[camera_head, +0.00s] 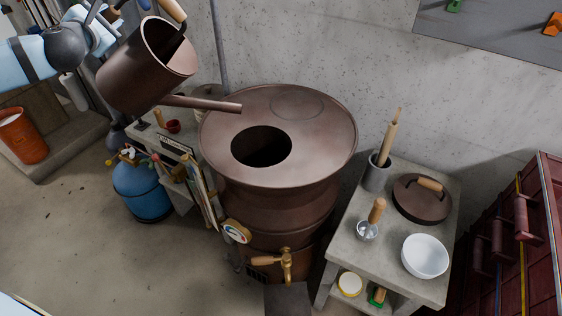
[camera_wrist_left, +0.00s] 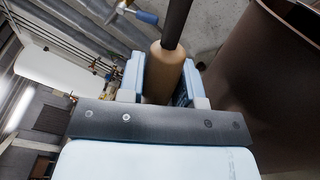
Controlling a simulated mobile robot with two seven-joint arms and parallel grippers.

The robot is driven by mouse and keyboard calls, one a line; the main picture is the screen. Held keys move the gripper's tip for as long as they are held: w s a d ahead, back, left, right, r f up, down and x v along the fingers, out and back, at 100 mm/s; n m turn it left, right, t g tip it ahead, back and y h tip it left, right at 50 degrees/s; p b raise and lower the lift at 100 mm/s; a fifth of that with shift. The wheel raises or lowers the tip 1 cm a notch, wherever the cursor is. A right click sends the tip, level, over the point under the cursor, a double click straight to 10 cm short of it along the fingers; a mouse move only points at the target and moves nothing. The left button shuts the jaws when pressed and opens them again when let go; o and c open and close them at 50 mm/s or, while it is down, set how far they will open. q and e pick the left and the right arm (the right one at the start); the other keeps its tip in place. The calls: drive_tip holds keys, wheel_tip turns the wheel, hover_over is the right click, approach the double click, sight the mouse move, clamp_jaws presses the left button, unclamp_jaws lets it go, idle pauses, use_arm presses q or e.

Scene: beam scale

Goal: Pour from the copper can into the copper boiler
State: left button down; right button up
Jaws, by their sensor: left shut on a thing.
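The copper can (camera_head: 130,80) is held up at the upper left of the head view, tilted to the right. Its long spout (camera_head: 205,104) points right, and the tip overlaps the left part of the boiler's top, short of the dark round opening (camera_head: 261,146). No liquid shows leaving it. The copper boiler (camera_head: 315,125) stands upright in the middle. My left gripper (camera_wrist_left: 160,76) is shut on the can's wooden handle, with a finger on each side in the left wrist view. The can's brown wall (camera_wrist_left: 262,60) fills the right of that view. My right gripper does not show.
A stone stand (camera_head: 365,238) right of the boiler holds a lid (camera_head: 421,199), a white bowl (camera_head: 425,256) and a cup with a wooden-handled tool (camera_head: 377,176). A gauge (camera_head: 236,231) and tap (camera_head: 286,264) stick out in front. A blue tank (camera_head: 142,190) stands left.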

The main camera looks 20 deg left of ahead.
use_arm(q)
wheel_tip(320, 180, up, 2)
drive_tip(key=shift+r+p, duration=0.15)
drive_tip(key=shift+p, duration=0.75)
drive_tip(key=shift+r+p, duration=0.8)
drive_tip(key=shift+r, duration=1.3)
